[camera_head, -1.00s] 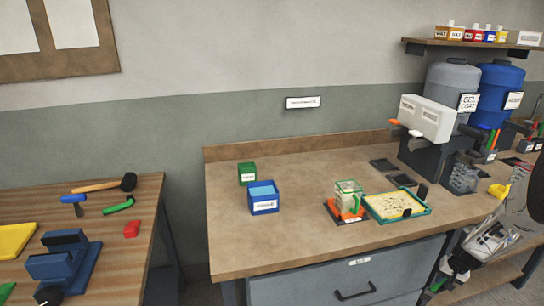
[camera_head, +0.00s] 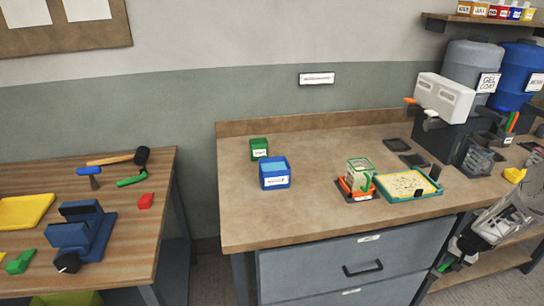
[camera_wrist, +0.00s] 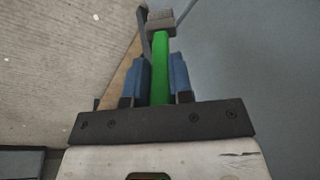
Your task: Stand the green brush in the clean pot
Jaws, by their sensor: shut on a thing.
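My gripper (camera_wrist: 160,85) is shut on the green brush (camera_wrist: 160,75), its blue fingers on both sides of the handle. The brush's grey end shows at the top of the wrist view. In the head view my gripper (camera_head: 455,252) is at the lower right, in front of the bench, and a small green part of the brush (camera_head: 443,266) shows below it. On the bench stand a small green labelled pot (camera_head: 259,146) and a blue labelled box (camera_head: 275,178). The labels are too small to read, so I cannot tell which is the clean pot.
A clear green-rimmed container (camera_head: 360,172) stands on an orange base beside a teal-edged tray (camera_head: 437,193). Grey and blue drums (camera_head: 473,62) stand at the back right. The bench (camera_head: 240,225) is bare at its front left. A tool table (camera_head: 130,255) stands left, across a gap.

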